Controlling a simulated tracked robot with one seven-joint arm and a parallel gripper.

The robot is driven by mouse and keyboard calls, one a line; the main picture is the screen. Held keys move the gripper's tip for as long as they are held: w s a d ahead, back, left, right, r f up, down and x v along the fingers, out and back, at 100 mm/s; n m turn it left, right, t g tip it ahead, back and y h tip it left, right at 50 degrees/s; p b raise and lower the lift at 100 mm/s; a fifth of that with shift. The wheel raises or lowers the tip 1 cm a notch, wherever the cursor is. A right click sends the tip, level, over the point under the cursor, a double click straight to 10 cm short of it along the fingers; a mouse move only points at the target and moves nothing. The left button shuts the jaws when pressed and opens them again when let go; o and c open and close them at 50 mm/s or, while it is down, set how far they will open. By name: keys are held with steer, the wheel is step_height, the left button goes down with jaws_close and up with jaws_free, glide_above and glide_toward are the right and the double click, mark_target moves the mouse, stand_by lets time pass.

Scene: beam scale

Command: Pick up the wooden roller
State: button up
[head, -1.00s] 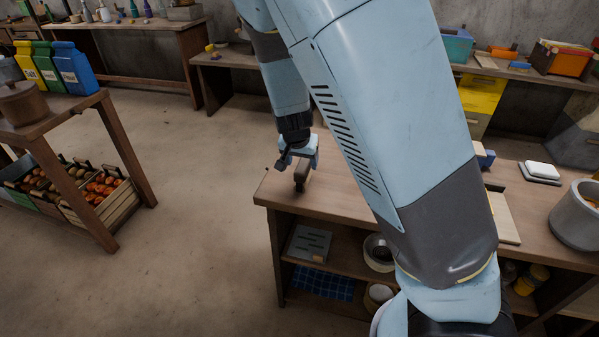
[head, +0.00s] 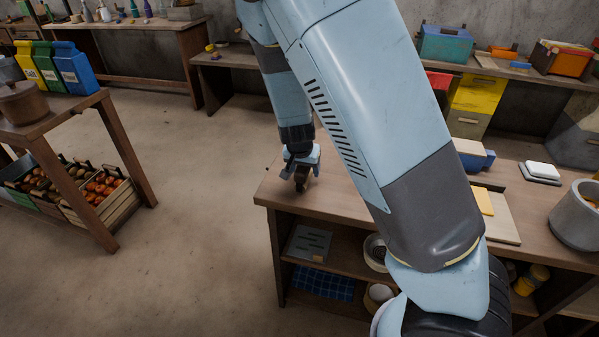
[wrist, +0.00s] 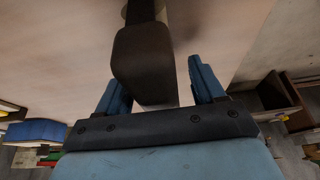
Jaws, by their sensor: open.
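The wooden roller (head: 301,181) is a small dark brown piece on the left end of the wooden workbench (head: 345,203). My gripper (head: 301,171) is open and low over it, and partly hides it in the head view. In the wrist view the roller (wrist: 144,58) is a dark brown block with a narrower shaft at the top of the picture.
A yellow block (head: 483,200) on a board, a white-topped blue item (head: 473,155) and a grey pot (head: 578,215) stand further right on the bench. The bench around the roller looks clear.

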steer(key=shift+f, duration=0.25)
stand_by(0.4)
steer(key=shift+c, duration=0.3)
jaws_close()
stand_by(0.3)
steer(key=shift+r, duration=0.5)
steer(key=v, duration=0.3)
steer(key=shift+w+d+r, duration=0.2)
steer(key=shift+r, duration=0.1)
steer(key=s+d+r, duration=0.4)
steer(key=s+r, duration=0.5)
steer(key=s, duration=0.3)
steer(key=shift+s, duration=0.35)
